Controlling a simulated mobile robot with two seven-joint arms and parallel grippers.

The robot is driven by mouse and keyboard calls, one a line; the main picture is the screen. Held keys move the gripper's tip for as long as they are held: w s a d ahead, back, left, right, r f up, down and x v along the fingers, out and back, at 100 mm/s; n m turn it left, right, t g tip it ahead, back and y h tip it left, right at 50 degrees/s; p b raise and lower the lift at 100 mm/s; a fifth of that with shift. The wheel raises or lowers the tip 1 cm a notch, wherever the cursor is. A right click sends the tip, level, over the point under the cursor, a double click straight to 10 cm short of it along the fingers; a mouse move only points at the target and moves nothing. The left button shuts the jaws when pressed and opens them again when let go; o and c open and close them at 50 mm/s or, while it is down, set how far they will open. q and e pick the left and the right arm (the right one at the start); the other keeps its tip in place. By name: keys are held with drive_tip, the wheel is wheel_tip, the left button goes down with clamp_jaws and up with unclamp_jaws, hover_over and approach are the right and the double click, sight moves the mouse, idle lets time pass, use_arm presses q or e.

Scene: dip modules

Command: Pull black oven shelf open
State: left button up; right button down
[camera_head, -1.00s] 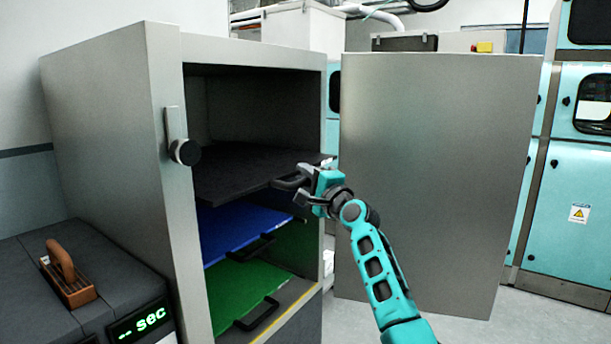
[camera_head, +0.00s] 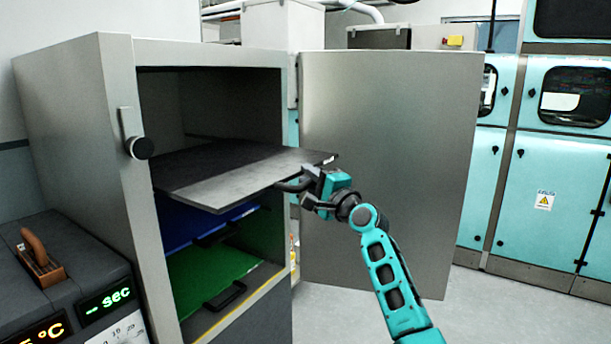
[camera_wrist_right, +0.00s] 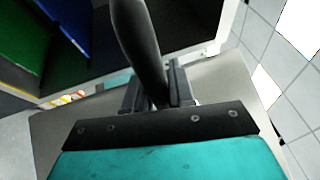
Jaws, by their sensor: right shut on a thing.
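The black oven shelf (camera_head: 225,172) is the top one in the grey oven cabinet (camera_head: 118,110), and its front part sticks out past the cabinet opening. My right gripper (camera_head: 302,187) is shut on the black handle at the shelf's front edge. In the right wrist view the dark handle (camera_wrist_right: 140,45) runs between the fingers of my right gripper (camera_wrist_right: 155,95). The oven door (camera_head: 390,150) stands wide open to the right. My left gripper is not in view.
Below the black shelf are a blue shelf (camera_head: 185,226) and a green shelf (camera_head: 205,275), each with a dark handle. A control box with a brown-handled block (camera_head: 42,262) stands at lower left. The floor (camera_head: 350,318) before the door looks clear.

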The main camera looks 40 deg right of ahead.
drive_tip(key=shift+s, duration=0.2)
drive_tip(key=c, duration=1.1)
unclamp_jaws()
drive_tip(key=shift+o, duration=0.2)
drive_tip(key=s+f, duration=0.2)
drive_tip(key=s, duration=1)
drive_tip(key=shift+s+f, duration=0.2)
drive_tip(key=shift+s, duration=0.15)
